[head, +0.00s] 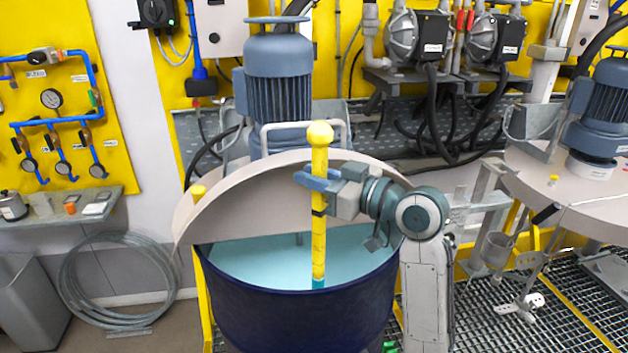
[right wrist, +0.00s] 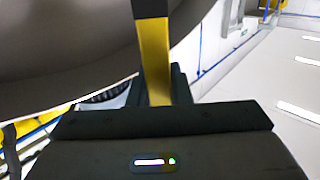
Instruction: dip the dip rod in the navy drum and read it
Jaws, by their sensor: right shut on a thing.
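The yellow dip rod (head: 319,230) stands upright over the open front half of the navy drum (head: 300,318), with its round yellow knob on top. My right gripper (head: 318,181) is shut on the rod below the knob. The rod's lower end, with a blue-green part, is at the pale turquoise liquid (head: 260,263); I cannot tell how deep it reaches. In the right wrist view the yellow rod (right wrist: 155,60) runs up between the fingers, with a black band near the top. My left gripper is not in view.
A half lid (head: 240,205) and a blue-grey motor (head: 278,80) cover the drum's back.

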